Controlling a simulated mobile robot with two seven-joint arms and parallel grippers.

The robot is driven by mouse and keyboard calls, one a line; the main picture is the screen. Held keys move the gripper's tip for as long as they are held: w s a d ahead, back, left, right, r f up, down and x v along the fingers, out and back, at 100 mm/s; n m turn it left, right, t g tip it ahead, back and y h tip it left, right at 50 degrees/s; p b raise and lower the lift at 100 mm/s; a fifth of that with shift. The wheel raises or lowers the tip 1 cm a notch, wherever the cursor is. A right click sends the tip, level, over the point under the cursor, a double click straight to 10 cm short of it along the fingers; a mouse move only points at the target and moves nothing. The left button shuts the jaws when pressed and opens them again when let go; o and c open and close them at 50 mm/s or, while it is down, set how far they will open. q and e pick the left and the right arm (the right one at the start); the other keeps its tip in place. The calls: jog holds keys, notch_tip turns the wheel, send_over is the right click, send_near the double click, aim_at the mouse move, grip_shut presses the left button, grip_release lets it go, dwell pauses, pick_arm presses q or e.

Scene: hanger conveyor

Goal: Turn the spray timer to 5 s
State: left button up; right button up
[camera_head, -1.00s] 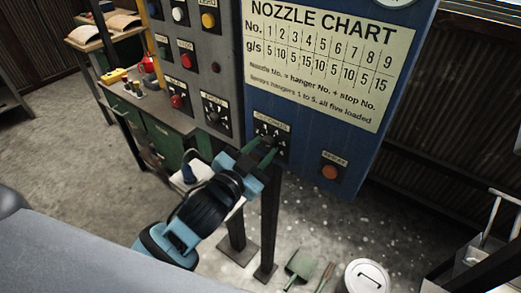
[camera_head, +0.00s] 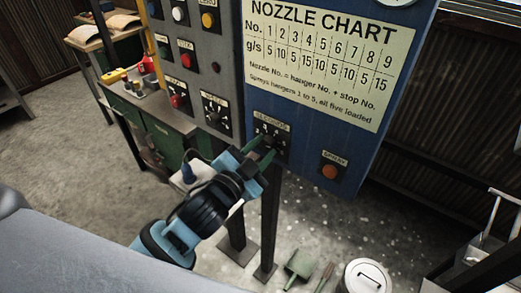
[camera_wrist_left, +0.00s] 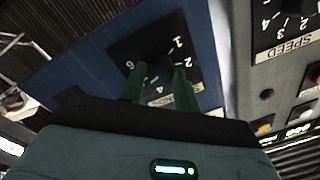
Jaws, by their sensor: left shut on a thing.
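The spray timer dial (camera_head: 272,138) sits on the blue panel, below the nozzle chart. Its label reads only partly, something like "seconds". My left gripper (camera_head: 262,158) reaches it from the lower left, its green fingers shut on the knob. In the left wrist view the dial's black plate (camera_wrist_left: 150,50) shows white numbers around the fingers (camera_wrist_left: 160,85). The knob is mostly hidden between the fingers, and its setting cannot be read. My right gripper is not in view.
An orange spray button (camera_head: 330,172) is right of the dial. The nozzle chart (camera_head: 330,60) is above. A grey panel (camera_head: 215,75) with buttons and a speed dial (camera_head: 217,112) stands left. A lidded bin (camera_head: 368,275) and a dustpan (camera_head: 299,264) are on the floor.

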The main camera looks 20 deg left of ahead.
pick_arm(q)
jog(key=o, duration=1)
jog(key=b+v, duration=0.1)
jog(key=v, duration=0.6)
jog(key=shift+s+a, duration=0.1)
jog(key=shift+s, duration=0.3)
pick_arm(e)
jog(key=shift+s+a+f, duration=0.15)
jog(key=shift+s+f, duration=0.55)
pick_arm(q)
jog(key=shift+f, duration=0.1)
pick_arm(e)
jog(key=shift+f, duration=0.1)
